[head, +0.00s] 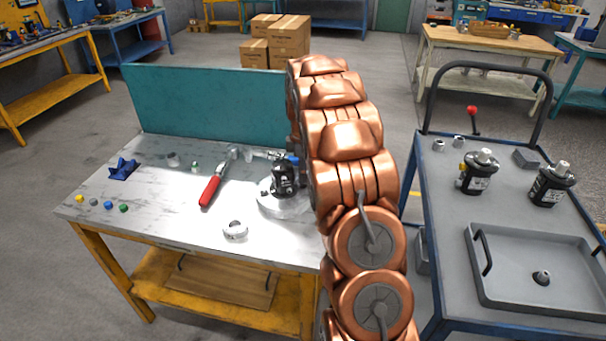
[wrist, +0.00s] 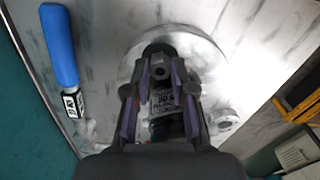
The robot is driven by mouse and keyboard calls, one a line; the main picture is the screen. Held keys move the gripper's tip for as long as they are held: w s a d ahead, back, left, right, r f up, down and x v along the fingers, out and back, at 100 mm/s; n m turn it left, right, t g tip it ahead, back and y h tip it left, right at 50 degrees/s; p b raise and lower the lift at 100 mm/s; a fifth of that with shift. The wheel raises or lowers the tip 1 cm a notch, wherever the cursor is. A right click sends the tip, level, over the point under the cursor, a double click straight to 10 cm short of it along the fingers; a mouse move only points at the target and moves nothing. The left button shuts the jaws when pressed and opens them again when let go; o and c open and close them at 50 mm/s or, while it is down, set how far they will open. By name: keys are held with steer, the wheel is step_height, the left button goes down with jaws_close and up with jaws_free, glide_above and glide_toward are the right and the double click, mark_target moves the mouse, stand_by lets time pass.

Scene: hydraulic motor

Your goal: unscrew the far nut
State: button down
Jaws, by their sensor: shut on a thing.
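The black hydraulic motor (head: 284,180) stands on a round pale base (head: 275,203) at the right of the workbench, partly behind my copper arm. In the wrist view the labelled motor (wrist: 163,100) lies between the purple-padded fingers of my gripper (wrist: 161,72). The fingers are closed in on a small grey nut-like part (wrist: 161,70) with a dark hole. Which nut this is, and how the pads touch it, is hard to tell. My gripper is mostly hidden behind the arm in the head view.
A red-handled tool (head: 210,190) and a grey ring (head: 235,230) lie on the bench. A blue-handled tool (wrist: 60,45) lies beside the motor. A teal panel (head: 205,105) closes the back. The cart (head: 440,200) at right carries more motors and a tray (head: 520,295).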

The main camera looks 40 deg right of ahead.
steer(key=n+b, duration=0.1)
steer(key=n, duration=0.3)
stand_by(0.3)
steer(key=n, duration=0.4)
steer(key=shift+n, duration=0.3)
steer(key=c, duration=1.2)
jaws_free()
steer(key=shift+c, duration=0.2)
steer(key=m+b, duration=0.1)
steer(key=m, duration=0.4)
steer(key=shift+b, duration=0.3)
steer(key=m+b, duration=0.1)
steer(key=m, duration=0.4)
